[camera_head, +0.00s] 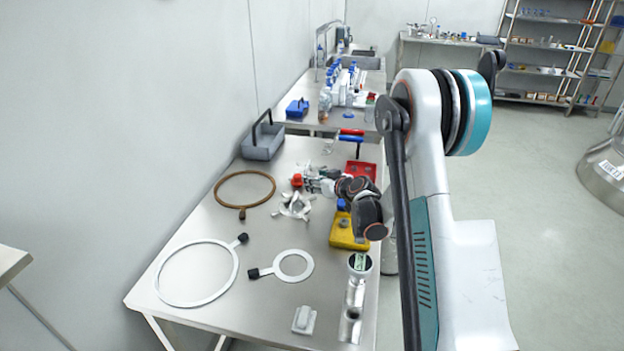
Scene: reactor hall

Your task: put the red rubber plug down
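The red rubber plug (297,180) is a small red piece at the tip of my gripper (305,183). My gripper reaches in from the right over the middle of the steel table (213,233) and appears shut on the plug. The fingers are small and partly blurred against the clutter. I cannot tell whether the plug touches the table or hangs just above it.
White clamps (294,206) lie just below the plug. A brown ring (245,174) lies to the left, with a large white ring (196,273) and a small one (294,266) in front. A yellow box (347,236), red crate (362,170) and grey toolbox (262,147) stand around.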

